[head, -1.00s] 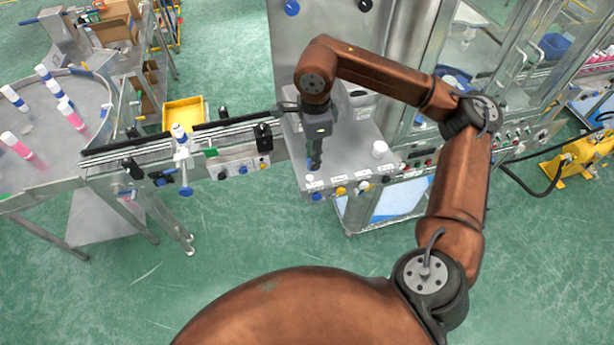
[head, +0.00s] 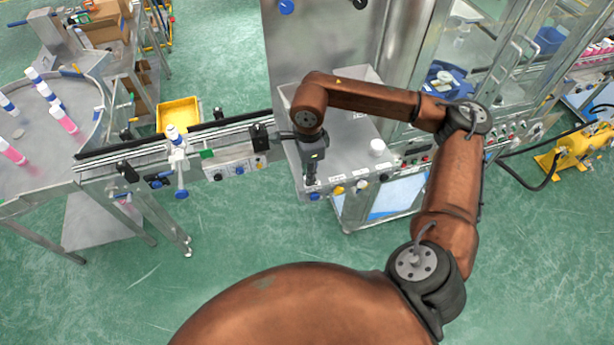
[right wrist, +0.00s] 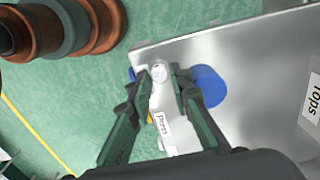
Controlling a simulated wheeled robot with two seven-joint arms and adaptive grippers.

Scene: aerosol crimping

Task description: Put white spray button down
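A small round white button (right wrist: 158,72) shows in the right wrist view near the edge of a metal plate, beside a label reading "Press". My right gripper (right wrist: 162,74) has its two fingers apart, one on either side of this button. A narrow gap shows at the right finger; I cannot tell if the left finger touches it. In the head view my right gripper (head: 311,182) points down at the front left corner of the machine table (head: 345,160) and hides the button. My left gripper is not in view.
A white round piece (head: 377,147) stands on the table to the right. A conveyor (head: 110,160) with a bottle (head: 174,137) runs in from the left. Coloured control buttons line the table's front edge.

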